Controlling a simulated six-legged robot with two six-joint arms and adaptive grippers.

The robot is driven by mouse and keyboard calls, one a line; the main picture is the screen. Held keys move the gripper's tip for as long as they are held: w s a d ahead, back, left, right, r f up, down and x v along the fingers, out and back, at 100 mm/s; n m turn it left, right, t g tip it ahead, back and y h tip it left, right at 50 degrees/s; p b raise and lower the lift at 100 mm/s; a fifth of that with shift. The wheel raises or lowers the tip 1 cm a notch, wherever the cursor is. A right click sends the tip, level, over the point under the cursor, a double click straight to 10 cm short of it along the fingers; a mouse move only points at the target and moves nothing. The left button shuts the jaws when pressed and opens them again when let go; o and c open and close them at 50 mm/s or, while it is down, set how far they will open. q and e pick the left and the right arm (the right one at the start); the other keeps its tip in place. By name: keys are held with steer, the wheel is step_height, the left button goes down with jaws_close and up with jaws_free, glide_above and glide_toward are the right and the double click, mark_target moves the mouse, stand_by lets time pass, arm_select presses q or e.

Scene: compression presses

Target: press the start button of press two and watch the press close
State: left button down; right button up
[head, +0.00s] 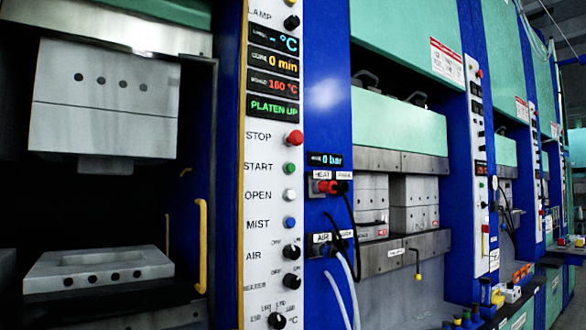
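The near press has a white control panel (270,180) with a green START button (290,168) below the red STOP button (294,138). Its green display (273,108) reads PLATEN UP. At the left, its upper mould block (104,105) hangs well above the lower mould block (98,267), with an open gap between them. A second press (400,130) stands to its right, with grey mould blocks inside. I see no number marking either one as press two. Neither of my grippers is in view.
Below START are the white OPEN button (290,195), the blue MIST button (290,222) and black knobs. A yellow handle (201,245) stands left of the panel. Hoses and cables (343,262) hang to its right. More presses recede rightward, with small bottles (467,317) along their front.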

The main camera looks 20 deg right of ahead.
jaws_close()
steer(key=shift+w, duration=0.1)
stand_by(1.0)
